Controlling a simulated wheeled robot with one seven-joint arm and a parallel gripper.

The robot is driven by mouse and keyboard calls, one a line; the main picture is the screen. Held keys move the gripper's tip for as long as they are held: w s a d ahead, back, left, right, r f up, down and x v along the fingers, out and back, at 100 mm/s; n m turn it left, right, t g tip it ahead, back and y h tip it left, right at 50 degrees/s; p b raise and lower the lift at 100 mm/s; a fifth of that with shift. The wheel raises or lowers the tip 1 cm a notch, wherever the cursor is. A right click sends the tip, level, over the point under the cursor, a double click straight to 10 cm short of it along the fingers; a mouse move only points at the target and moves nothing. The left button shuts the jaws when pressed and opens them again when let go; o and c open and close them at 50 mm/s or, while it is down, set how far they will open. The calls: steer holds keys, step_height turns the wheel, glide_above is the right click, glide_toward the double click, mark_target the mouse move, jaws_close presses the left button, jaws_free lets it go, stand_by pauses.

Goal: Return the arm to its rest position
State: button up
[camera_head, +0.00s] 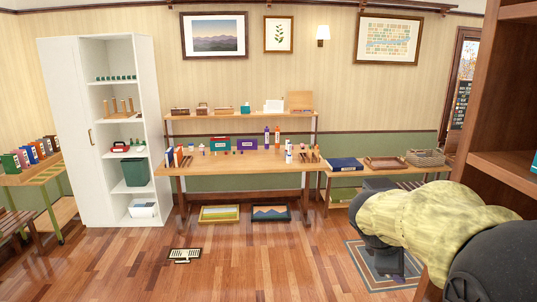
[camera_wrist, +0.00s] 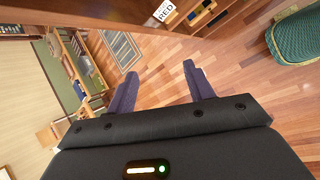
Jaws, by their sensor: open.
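My gripper (camera_wrist: 158,88) shows in the wrist view with its two dark purple fingers spread wide apart. Nothing is between them; wooden floor shows behind the gap. In the head view my arm, with a yellow cover on one link, reaches in from the lower right corner. It is close to the wooden bookcase (camera_head: 508,178) at the right edge. The gripper's fingertips cannot be made out in the head view.
A wooden desk (camera_head: 240,161) with several small items stands at the back wall, beside a white cabinet (camera_head: 70,130). A low bench holds a basket (camera_head: 425,157). A rug (camera_head: 375,268) lies right. A green upholstered seat (camera_wrist: 298,38) shows in the wrist view. The middle floor is mostly clear.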

steer(key=s+a+f+m+y+b, duration=0.1)
steer(key=s+a+f+m+y, duration=0.2)
steer(key=s+a+f+m, duration=0.3)
steer(key=s+a+f+m+y+b, duration=0.1)
steer(key=s+a+f+m+y, duration=0.2)
steer(key=f, duration=0.9)
steer(key=s+a+m, duration=0.3)
steer(key=a+m, duration=0.1)
steer(key=shift+g+y+b, duration=0.3)
steer(key=shift+g, duration=0.1)
steer(key=shift+a, duration=0.1)
steer(key=shift+c, duration=1.7)
